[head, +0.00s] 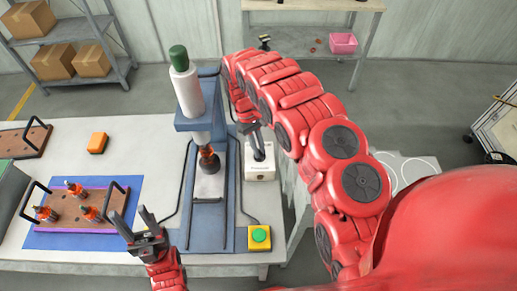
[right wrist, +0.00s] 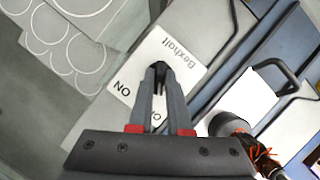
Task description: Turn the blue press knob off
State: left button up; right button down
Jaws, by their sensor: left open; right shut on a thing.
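The blue press (head: 213,218) stands on the table, with a white cylinder with a green cap (head: 187,82) at its top. My left gripper (head: 133,220) is open and empty near the table's front edge.
A yellow box with a green button (head: 259,236) sits at the press's front right. A blue mat (head: 60,241) with a brown handled tray (head: 117,203) of copper parts lies left. An orange block (head: 97,143) is behind it. Shelves with cartons (head: 91,60) stand at the back.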

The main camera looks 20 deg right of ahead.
dwell(0.4)
jog(key=c, duration=0.9)
grip_release()
jog(key=shift+o, duration=0.2)
jog(key=shift+r, duration=0.1)
